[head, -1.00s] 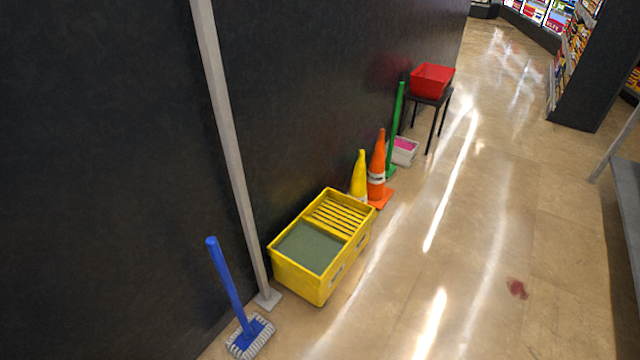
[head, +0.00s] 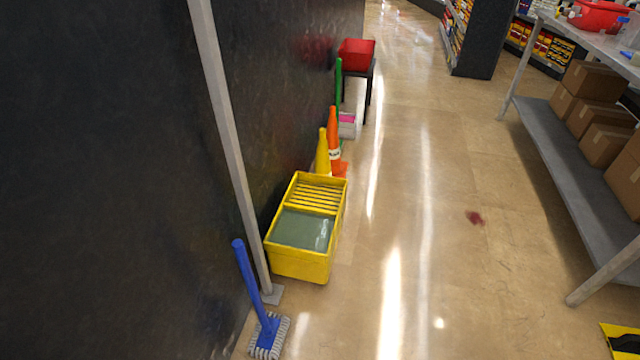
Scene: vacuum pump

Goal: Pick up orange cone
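The orange cone (head: 334,128) with a white band stands upright on the floor along the dark wall. It is behind the yellow mop bucket and just right of a yellow cone (head: 322,153), which hides part of its left side. Its orange base shows at the lower right. My gripper is not in the head view.
A yellow mop bucket (head: 272,260) stands in front of the cones. A blue-handled brush (head: 252,285) leans near a grey post (head: 232,150). A red bin (head: 356,54) sits on a dark stool behind.

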